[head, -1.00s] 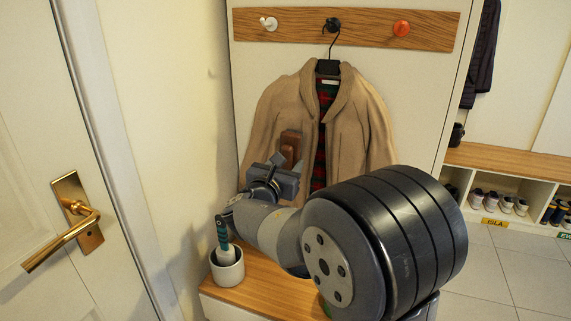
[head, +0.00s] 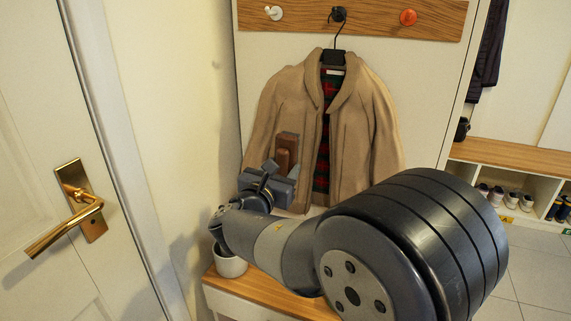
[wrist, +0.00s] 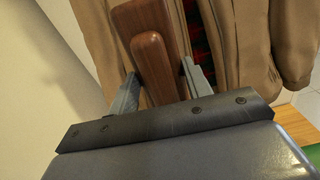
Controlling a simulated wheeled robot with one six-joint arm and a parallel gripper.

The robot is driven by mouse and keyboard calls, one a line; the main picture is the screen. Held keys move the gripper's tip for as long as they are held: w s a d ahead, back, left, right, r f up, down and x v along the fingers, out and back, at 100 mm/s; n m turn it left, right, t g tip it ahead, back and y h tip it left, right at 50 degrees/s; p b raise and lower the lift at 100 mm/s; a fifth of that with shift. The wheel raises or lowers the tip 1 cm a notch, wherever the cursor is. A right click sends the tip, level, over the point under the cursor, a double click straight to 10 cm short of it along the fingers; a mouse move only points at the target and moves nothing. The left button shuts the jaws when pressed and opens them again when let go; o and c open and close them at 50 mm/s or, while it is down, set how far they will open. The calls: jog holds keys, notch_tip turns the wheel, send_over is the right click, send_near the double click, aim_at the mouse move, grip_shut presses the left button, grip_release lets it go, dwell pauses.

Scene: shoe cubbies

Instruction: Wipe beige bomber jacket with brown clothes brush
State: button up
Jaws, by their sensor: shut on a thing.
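The beige bomber jacket (head: 350,125) hangs on a black hanger from the middle, black knob, open at the front with a red and green plaid lining. It also fills the back of the wrist view (wrist: 215,50). My gripper (wrist: 158,80) is shut on the brown clothes brush (wrist: 153,58), with one finger on each side of its handle. In the head view the brush (head: 286,150) stands upright in front of the jacket's left side, low down. I cannot tell whether it touches the cloth. My gripper (head: 272,178) is partly hidden by my own wrist there.
A wooden rail carries white (head: 274,13), black and orange knobs (head: 408,17). A white pot (head: 230,264) stands on the wooden bench (head: 262,283) under my arm. A wall and a door with a brass handle (head: 75,222) are at left. Shoe cubbies (head: 520,190) are at right.

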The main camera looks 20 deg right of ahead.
jog(key=shift+s+a, duration=0.2)
jog(key=shift+s, duration=0.15)
jog(key=shift+v, duration=1.5)
